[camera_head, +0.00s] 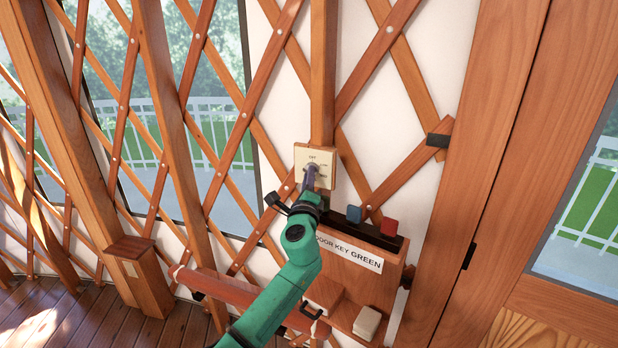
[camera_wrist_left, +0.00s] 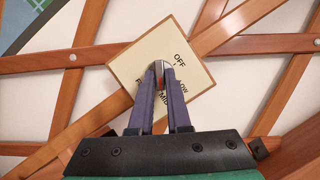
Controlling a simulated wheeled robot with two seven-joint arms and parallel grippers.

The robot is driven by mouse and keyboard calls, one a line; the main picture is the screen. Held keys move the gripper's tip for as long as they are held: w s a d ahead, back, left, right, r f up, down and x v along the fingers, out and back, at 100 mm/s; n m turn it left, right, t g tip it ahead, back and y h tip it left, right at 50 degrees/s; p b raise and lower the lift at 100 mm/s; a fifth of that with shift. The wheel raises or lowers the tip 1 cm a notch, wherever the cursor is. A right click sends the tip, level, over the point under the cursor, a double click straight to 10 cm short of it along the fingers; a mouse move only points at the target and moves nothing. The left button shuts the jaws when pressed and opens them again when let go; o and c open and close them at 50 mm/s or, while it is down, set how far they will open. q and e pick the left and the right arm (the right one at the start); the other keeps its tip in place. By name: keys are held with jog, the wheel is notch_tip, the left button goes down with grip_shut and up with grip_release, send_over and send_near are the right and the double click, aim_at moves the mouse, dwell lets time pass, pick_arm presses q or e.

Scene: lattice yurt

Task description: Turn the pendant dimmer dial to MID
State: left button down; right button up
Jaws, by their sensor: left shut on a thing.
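The pendant dimmer is a square cream plate (camera_head: 301,157) on a wooden post of the lattice wall. In the left wrist view the plate (camera_wrist_left: 134,62) appears rotated, with OFF, LOW, MID and part of another label around its centre. My left gripper (camera_head: 311,172) reaches the plate's middle. In the left wrist view its two purple fingers (camera_wrist_left: 162,68) are shut on the small dial at the centre. The fingers cover most of the dial, so I cannot tell which label it points to. My right gripper is not in view.
Just below the dimmer, a wooden wall box (camera_head: 386,285) carries a sign (camera_head: 349,251) reading "DOOR KEY GREEN". A blue block (camera_head: 354,214) and a red block (camera_head: 389,227) stand in its black top. A pale block (camera_head: 367,322) lies lower. A wooden door frame is at right.

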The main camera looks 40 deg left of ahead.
pick_arm(q)
jog(key=c, duration=0.9)
grip_release()
jog(key=shift+o, duration=0.2)
jog(key=b+v, duration=0.4)
jog(key=v, duration=1)
jog(key=shift+s+d, duration=0.25)
